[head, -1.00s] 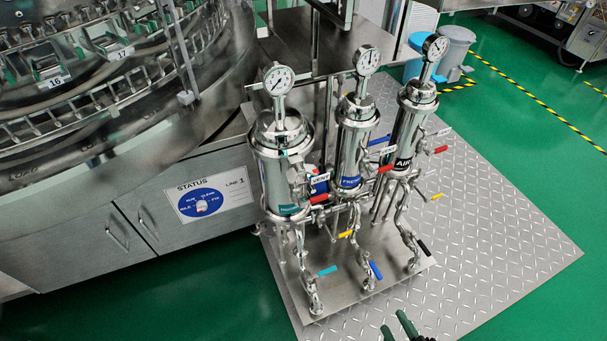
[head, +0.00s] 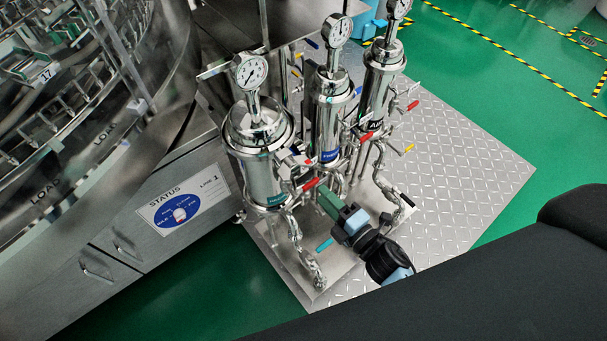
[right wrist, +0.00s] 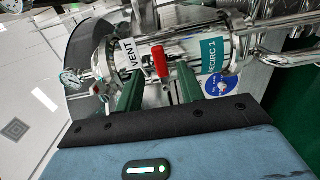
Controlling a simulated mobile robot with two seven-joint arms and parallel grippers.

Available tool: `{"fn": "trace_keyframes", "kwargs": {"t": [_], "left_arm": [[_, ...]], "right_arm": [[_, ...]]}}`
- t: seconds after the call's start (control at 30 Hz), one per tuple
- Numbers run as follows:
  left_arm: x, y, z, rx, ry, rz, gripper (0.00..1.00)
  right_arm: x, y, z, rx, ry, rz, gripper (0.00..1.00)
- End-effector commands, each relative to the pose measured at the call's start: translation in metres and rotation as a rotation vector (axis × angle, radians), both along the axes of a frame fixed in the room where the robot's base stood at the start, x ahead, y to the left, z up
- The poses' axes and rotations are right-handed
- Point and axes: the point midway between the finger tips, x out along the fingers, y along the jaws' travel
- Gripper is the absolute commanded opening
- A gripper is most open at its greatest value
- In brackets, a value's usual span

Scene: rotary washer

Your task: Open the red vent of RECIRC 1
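RECIRC 1 is the leftmost steel housing (head: 262,178), with a teal label and a gauge on top. Its red vent handle (head: 311,184) sticks out at its lower right. In the right wrist view the red vent handle (right wrist: 160,61) stands between the "VENT" tag and the teal "RECIRC 1" label (right wrist: 213,54). My right gripper (head: 323,193) is close to the handle. In the right wrist view its green fingers (right wrist: 159,70) are apart, one on each side of the handle, with gaps visible. My left gripper is not in view.
Two similar housings with red handles (head: 366,137) stand close behind to the right. The washer cabinet (head: 110,250) is at left. Diamond plate floor (head: 460,150) is free at right.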

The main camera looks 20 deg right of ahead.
Motion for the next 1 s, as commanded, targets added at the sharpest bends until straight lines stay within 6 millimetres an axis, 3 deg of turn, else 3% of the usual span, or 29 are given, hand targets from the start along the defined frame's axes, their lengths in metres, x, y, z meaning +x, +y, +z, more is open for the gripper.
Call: {"fn": "trace_keyframes", "kwargs": {"t": [0.53, 0.97, 1.0], "left_arm": [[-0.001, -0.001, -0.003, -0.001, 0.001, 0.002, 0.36], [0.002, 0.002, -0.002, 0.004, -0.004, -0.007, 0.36], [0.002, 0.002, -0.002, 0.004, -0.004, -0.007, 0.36]], "right_arm": [[0.064, 0.023, 0.000, 0.003, 0.001, -0.001, 0.38], [0.072, 0.027, 0.000, 0.002, 0.002, -0.001, 0.38], [0.072, 0.027, 0.000, 0.002, 0.002, -0.001, 0.33]]}}
